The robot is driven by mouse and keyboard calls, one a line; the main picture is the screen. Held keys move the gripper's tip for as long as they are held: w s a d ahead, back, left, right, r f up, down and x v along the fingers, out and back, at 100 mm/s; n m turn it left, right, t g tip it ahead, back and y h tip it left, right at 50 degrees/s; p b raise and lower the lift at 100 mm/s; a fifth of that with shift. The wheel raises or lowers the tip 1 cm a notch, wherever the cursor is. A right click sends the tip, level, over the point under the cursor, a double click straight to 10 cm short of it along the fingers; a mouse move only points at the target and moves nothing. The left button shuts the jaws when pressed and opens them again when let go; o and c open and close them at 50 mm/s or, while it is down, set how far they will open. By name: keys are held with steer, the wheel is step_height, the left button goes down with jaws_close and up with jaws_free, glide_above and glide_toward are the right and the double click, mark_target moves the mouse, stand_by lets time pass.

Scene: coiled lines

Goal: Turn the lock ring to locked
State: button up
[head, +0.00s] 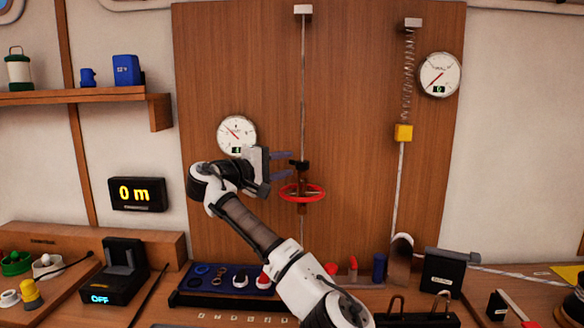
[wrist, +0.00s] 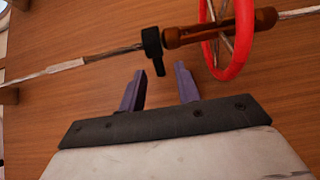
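A black collar with a short tab (head: 299,166) sits on the vertical line in front of the wooden board, just above a red ring (head: 317,190) with a wooden spindle through it. I cannot tell for certain which of these is the lock ring, and no locked mark is readable. My gripper (head: 286,165) is open, left of the collar, fingers pointing right. In the wrist view, the black collar (wrist: 152,43) has its tab pointing toward the gap between my open fingertips (wrist: 160,72). The red ring (wrist: 242,45) is to the right there. Nothing is clamped.
A round gauge (head: 237,134) is on the board behind my wrist. A spring (head: 407,75) with a yellow block (head: 403,132) hangs at right beside a second gauge (head: 439,75). A blue tray (head: 225,279) and several tools stand on the bench below.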

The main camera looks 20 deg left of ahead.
steer(key=b+v, duration=0.2)
steer(key=v, duration=0.8)
steer(key=shift+s, duration=0.1)
